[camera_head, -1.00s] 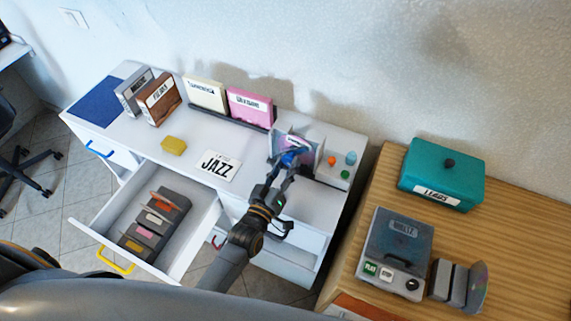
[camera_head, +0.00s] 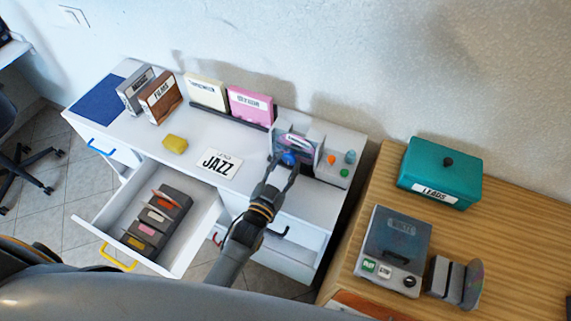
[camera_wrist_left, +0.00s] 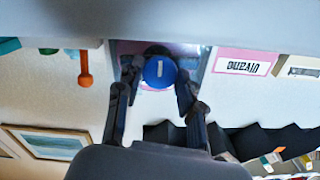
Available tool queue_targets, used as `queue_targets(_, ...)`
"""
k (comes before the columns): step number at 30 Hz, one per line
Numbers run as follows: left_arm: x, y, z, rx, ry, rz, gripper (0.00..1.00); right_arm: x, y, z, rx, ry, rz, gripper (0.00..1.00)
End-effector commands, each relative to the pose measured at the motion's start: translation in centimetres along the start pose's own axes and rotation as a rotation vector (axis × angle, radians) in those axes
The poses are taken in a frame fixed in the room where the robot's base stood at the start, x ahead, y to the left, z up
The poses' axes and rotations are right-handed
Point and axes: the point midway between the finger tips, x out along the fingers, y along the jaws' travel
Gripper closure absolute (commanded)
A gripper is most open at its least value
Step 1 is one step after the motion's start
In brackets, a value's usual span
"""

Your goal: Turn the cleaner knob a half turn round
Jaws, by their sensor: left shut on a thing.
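The cleaner (camera_head: 330,165) is a grey-white box with a disc window, at the right end of the white desk. Its blue round knob (camera_head: 289,158) faces the front; in the left wrist view the knob (camera_wrist_left: 160,71) shows a short white mark, upright in that picture. My left gripper (camera_head: 283,168) is at the cleaner's front. In the left wrist view its two fingers (camera_wrist_left: 157,85) lie on either side of the knob, shut on it. My right gripper is not in view.
Orange and green buttons and a teal knob (camera_head: 350,157) sit right of the window. A JAZZ card (camera_head: 219,163) and yellow block (camera_head: 175,144) lie left. An open drawer (camera_head: 190,245) juts forward. A teal LEADS box (camera_head: 440,172) and grey player (camera_head: 397,240) stand on the wooden table.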

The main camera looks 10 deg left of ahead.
Motion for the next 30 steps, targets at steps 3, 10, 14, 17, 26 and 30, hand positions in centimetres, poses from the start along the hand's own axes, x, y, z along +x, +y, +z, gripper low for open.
queue_targets(3,-0.08,0.05,0.19,0.028,-0.005,0.001,0.94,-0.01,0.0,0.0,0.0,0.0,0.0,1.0)
queue_targets(10,-0.08,0.05,0.21,0.05,-0.005,0.001,0.93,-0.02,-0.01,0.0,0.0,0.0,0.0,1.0)
queue_targets(14,-0.09,0.04,0.21,0.051,-0.005,0.001,0.93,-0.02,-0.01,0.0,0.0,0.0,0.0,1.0)
queue_targets(17,-0.09,0.04,0.21,0.051,-0.005,0.001,0.94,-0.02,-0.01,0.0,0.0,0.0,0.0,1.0)
queue_targets(26,-0.05,0.02,0.13,0.049,-0.003,0.001,0.39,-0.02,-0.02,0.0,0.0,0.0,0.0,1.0)
queue_targets(30,-0.04,0.0,0.08,0.048,-0.002,0.0,0.39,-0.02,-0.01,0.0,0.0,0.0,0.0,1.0)
